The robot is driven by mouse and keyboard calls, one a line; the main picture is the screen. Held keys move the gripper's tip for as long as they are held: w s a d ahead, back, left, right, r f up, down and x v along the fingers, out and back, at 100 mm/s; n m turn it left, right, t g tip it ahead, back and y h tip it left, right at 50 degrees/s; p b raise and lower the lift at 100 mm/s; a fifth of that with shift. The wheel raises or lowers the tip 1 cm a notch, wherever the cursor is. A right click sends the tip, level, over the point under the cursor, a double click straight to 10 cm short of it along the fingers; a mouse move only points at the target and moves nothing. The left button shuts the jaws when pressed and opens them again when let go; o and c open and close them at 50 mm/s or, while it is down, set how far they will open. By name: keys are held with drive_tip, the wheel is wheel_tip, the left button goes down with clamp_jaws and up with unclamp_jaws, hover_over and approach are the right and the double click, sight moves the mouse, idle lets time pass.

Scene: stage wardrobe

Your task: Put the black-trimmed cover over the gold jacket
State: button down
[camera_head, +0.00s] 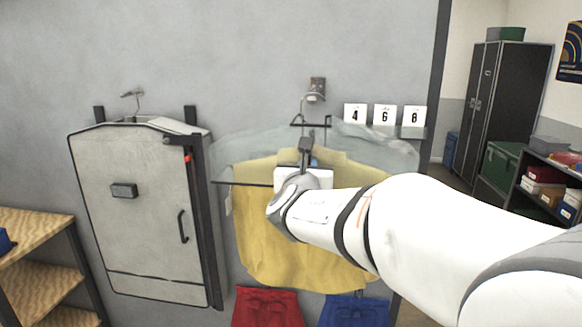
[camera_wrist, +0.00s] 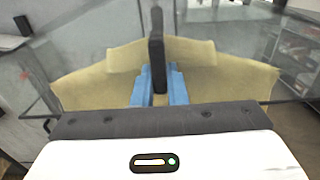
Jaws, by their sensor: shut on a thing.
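The gold jacket (camera_head: 265,225) hangs at the wall below a metal hook (camera_head: 316,92). The clear, black-trimmed cover (camera_head: 385,148) spreads over the jacket's shoulders, with the gold showing through; the lower jacket is bare. A black bar (camera_head: 242,183) crosses its left side. My gripper (camera_head: 312,160) is in front of the jacket's upper middle, and my arm hides part of its right side. In the wrist view my blue fingers (camera_wrist: 160,88) are shut on an upright black piece (camera_wrist: 157,50), seemingly the cover's handle. The jacket (camera_wrist: 90,85) shows behind it.
A pale garment case (camera_head: 145,210) hangs to the left. Red (camera_head: 267,308) and blue (camera_head: 353,311) garments hang below the jacket. Number cards (camera_head: 385,115) stand at its upper right. A wooden shelf (camera_head: 40,232) is at far left; a dark locker (camera_head: 505,100) stands beyond the wall's edge.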

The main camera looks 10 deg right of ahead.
wheel_tip(320, 180, down, 7)
drive_tip(key=b, duration=0.6)
drive_tip(key=shift+b, duration=0.4)
drive_tip(key=shift+r, duration=0.1)
drive_tip(key=c, duration=1.4)
unclamp_jaws()
drive_tip(key=shift+o, duration=0.2)
drive_tip(key=shift+s, duration=0.1)
